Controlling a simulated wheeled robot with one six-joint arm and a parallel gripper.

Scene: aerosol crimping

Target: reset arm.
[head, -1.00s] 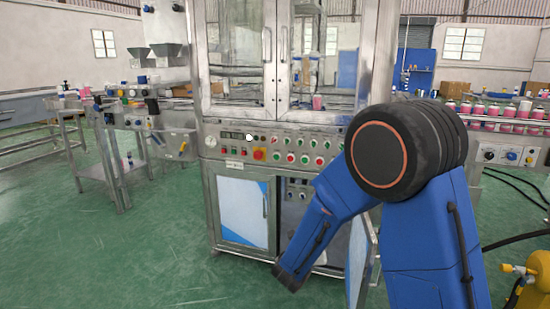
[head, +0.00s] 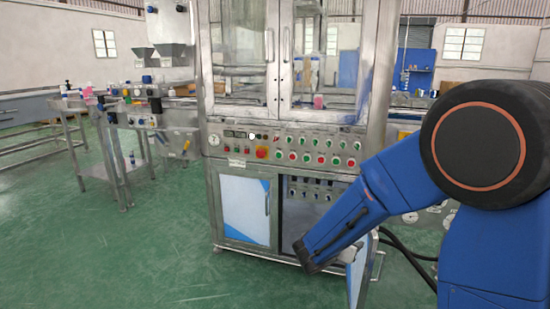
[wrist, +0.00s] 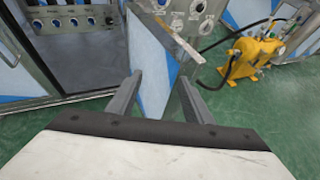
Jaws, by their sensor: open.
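My gripper (wrist: 160,76) is open in the wrist view, its two fingers spread apart. The open cabinet door (wrist: 150,60), white and blue, shows beyond and between the fingers; I cannot tell whether they touch it. Nothing else appears between them. In the head view my blue arm reaches down and left from its large dark joint at the right, in front of the crimping machine (head: 285,143). The fingers cannot be made out there. The open door (head: 357,284) is partly hidden by my arm.
The machine's lower cabinet (wrist: 80,52) is open. A yellow pump (wrist: 252,52) with a black hose stands on the green floor at the right of the wrist view. A metal trolley (head: 118,163) stands left of the machine. The floor at front left is clear.

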